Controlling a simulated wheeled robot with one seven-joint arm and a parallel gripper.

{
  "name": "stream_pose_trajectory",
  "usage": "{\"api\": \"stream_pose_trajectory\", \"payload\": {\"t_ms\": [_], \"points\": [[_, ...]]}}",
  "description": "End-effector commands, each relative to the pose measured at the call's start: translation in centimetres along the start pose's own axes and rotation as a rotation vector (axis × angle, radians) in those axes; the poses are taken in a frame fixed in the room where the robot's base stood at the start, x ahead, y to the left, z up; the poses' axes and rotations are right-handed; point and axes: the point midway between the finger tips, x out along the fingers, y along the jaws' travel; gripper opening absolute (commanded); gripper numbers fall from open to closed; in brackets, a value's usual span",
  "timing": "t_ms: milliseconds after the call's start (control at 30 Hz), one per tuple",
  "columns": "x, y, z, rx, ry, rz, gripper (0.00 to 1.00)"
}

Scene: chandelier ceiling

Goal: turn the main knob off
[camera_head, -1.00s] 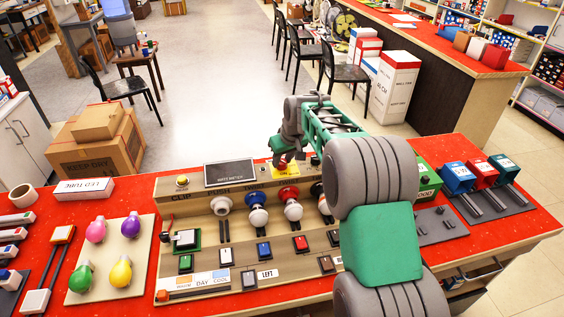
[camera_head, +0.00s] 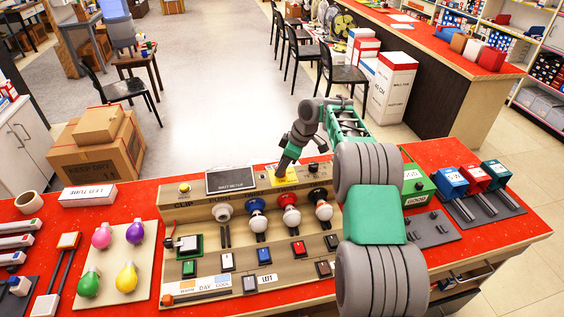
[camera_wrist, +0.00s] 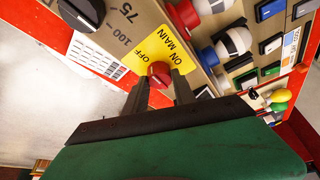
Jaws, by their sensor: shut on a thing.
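The main knob (camera_wrist: 159,71) is red and sits on a yellow plate (camera_wrist: 150,52) marked OFF, ON and MAIN in the wrist view. My gripper (camera_wrist: 161,78) has one finger on each side of the knob and is shut on it. Which mark the knob points to is hard to tell. In the head view, my gripper (camera_head: 281,169) reaches down over the yellow plate (camera_head: 289,179) at the back of the wooden panel (camera_head: 205,273). The knob is largely hidden there by the gripper.
A watt meter (camera_head: 231,181) stands left of the plate. Several bulbs in sockets, including a blue one (camera_head: 257,205), and switches sit in front. A black dial (camera_wrist: 82,12) is beside the plate. A green box (camera_head: 417,186) stands to the right.

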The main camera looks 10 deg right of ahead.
Motion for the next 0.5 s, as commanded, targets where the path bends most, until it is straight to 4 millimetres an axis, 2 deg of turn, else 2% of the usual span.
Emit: {"api": "stream_pose_trajectory", "payload": {"t_ms": [500], "points": [[-0.01,0.07,0.00,-0.069,0.000,-0.028,0.00]]}}
